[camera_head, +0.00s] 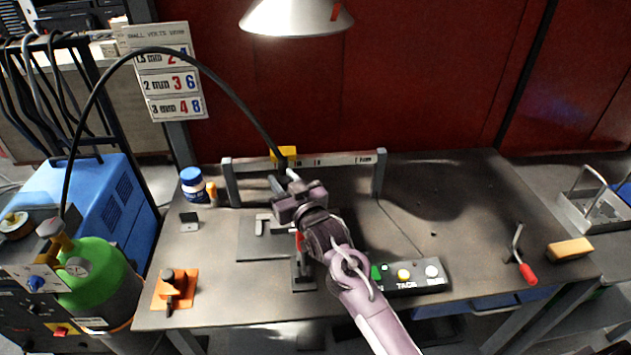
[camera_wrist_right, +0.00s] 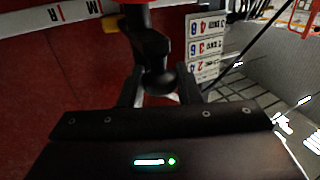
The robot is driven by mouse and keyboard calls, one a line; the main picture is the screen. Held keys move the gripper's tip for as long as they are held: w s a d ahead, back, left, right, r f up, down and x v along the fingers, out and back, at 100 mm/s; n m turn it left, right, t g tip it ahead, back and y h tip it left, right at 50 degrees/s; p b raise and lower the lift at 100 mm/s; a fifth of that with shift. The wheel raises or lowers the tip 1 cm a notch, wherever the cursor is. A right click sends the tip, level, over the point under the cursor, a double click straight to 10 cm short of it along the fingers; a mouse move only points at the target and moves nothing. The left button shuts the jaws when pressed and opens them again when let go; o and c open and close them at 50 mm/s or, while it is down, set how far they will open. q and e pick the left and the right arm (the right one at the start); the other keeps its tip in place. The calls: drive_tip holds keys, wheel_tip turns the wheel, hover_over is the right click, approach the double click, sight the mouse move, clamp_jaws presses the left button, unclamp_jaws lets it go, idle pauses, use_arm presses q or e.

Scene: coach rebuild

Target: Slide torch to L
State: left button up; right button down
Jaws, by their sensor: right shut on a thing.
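The black torch (camera_head: 280,167) hangs on a long black cable, below a yellow carriage (camera_head: 289,153) on the pale rail (camera_head: 340,160) at the back of the bench. The carriage is left of the rail's middle. My right gripper (camera_head: 287,184) is shut on the torch. In the right wrist view the torch's dark body (camera_wrist_right: 150,45) stands between the fingers (camera_wrist_right: 158,92). In that view the rail (camera_wrist_right: 70,13) shows the letters R and M. The L mark cannot be made out clearly. My left gripper is not in view.
A metal plate (camera_head: 258,249) lies under my right arm. A button box (camera_head: 420,274), an orange stand (camera_head: 175,288), a blue-white jar (camera_head: 192,183) and a red-handled lever (camera_head: 527,273) stand on the bench. A lamp (camera_head: 297,17) hangs above. The bench's right half is mostly clear.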

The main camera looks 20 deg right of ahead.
drive_tip(key=shift+w+a+r, duration=0.1)
drive_tip(key=shift+w+a, duration=0.05)
drive_tip(key=shift+a, duration=0.5)
drive_tip(key=shift+w+a, duration=0.15)
drive_tip(key=shift+a, duration=0.45)
drive_tip(key=c, duration=1.1)
unclamp_jaws()
use_arm(q)
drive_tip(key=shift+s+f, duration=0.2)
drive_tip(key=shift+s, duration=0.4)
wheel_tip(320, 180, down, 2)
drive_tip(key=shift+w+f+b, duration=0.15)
drive_tip(key=shift+b, duration=1.1)
use_arm(e)
drive_tip(key=s, duration=0.2)
drive_tip(key=s+d, duration=0.1)
drive_tip(key=s, duration=0.4)
drive_tip(key=shift+s+d, duration=0.2)
drive_tip(key=shift+s, duration=0.1)
